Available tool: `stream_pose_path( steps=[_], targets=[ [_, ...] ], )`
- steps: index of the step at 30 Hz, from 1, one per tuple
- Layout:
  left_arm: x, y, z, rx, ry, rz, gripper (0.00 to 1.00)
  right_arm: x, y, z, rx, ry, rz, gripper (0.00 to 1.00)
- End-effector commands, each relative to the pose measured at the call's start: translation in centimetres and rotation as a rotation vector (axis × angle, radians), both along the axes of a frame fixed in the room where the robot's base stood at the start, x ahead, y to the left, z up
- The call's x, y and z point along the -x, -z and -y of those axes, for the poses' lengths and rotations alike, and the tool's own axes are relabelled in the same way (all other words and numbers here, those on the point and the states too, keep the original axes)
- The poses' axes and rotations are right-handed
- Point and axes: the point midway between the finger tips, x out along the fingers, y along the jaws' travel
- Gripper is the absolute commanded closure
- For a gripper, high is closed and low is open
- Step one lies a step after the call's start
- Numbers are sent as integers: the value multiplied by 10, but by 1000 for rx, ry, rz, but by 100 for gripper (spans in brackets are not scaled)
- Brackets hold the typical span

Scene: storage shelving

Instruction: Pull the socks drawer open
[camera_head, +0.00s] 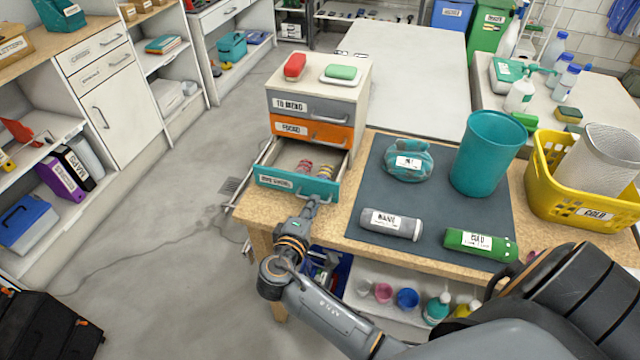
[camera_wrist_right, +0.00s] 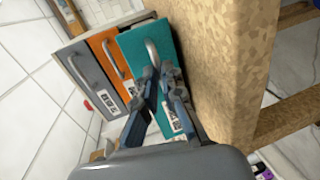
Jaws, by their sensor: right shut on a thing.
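The small drawer unit (camera_head: 345,78) stands on the wooden table. Its bottom drawer, with a teal front (camera_head: 282,182), stands pulled out, and its white inside shows. Rolled striped socks (camera_head: 303,167) lie in it towards the right; the label on its front is too small to read surely. My right gripper (camera_head: 311,202) is at the teal front's handle, shut on it. In the right wrist view the fingers (camera_wrist_right: 160,78) close around the lower end of the metal handle (camera_wrist_right: 151,52). My left gripper is not in view.
The grey (camera_head: 302,107) and orange (camera_head: 308,130) drawers above are shut. A red item (camera_head: 295,66) and a green-topped item (camera_head: 341,72) lie on top. A dark mat (camera_head: 372,190) right of the drawer holds bundles and a teal bin (camera_head: 487,150).

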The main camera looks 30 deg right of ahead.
Motion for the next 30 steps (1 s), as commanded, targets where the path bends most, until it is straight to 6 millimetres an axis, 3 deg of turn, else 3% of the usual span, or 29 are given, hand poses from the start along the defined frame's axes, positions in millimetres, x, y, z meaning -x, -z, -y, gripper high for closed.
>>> stream_pose_path(
  steps=[12,13,16,25,30],
  targets=[
    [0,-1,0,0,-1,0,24,7,0,-8,-1,0,0,100],
    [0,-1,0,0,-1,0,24,7,0,-8,-1,0,0,86],
    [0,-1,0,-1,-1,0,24,7,0,-8,-1,0,1,69],
    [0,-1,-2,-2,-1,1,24,7,0,-8,0,0,1,69],
    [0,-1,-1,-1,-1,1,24,18,-3,-21,-2,-1,0,69]
  ],
)
